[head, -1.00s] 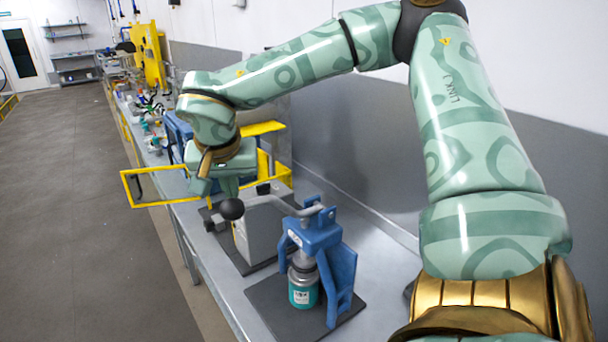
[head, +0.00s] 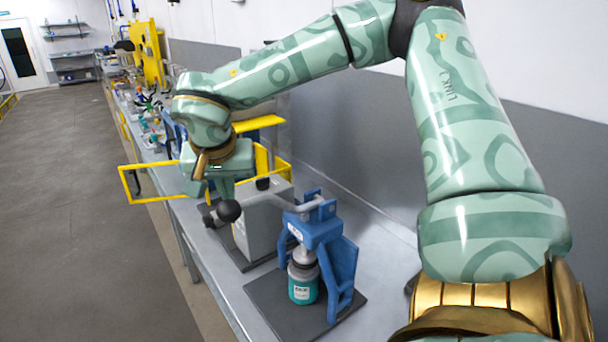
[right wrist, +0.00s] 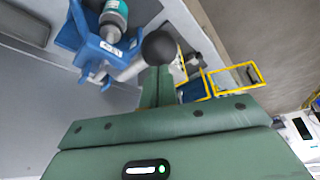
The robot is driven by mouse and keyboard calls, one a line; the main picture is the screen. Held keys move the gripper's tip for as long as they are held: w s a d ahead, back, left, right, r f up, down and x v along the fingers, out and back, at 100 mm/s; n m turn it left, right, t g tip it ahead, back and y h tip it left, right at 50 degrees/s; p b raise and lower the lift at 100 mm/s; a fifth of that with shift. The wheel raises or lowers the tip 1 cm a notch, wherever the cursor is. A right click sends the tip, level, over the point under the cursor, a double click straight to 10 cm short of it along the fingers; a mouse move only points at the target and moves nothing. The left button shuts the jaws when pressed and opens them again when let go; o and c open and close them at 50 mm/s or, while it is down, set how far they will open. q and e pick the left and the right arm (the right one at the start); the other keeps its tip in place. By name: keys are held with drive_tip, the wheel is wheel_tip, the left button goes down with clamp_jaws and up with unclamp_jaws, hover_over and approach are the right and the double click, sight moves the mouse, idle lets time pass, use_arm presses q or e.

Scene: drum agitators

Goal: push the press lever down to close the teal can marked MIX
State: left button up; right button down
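The teal can (head: 303,289) with a white label and a grey top stands upright in the blue press (head: 318,235) on a dark base plate. The label is too small to read surely. The press lever (head: 283,206) reaches left from the press top and ends in a black ball knob (head: 229,210). My right gripper (head: 223,190) is just above and behind the knob, fingers together. In the right wrist view the knob (right wrist: 159,47) is at the fingertips (right wrist: 158,72); I cannot tell whether they touch. The can (right wrist: 114,18) shows at the top. My left gripper is out of view.
A grey box-shaped machine (head: 262,228) stands behind the press on the bench. Yellow frames (head: 150,184) and blue equipment lie beyond it. A wall runs along the bench's right side; open floor (head: 75,240) lies to the left.

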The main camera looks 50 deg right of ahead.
sight(225, 203)
drive_tip(key=shift+a+f+b, duration=0.15)
drive_tip(key=shift+f+b, duration=0.3)
drive_tip(key=shift+f, duration=0.3)
drive_tip(key=shift+w+a+f+b, duration=0.15)
drive_tip(key=shift+a+f+b, duration=0.05)
drive_tip(key=shift+f+b, duration=0.8)
drive_tip(key=shift+a+f+b, duration=0.15)
drive_tip(key=shift+f+b, duration=0.8)
drive_tip(key=shift+b, duration=0.05)
drive_tip(key=shift+f, duration=0.1)
drive_tip(key=shift+a+f+b, duration=0.1)
drive_tip(key=shift+f+b, duration=0.9)
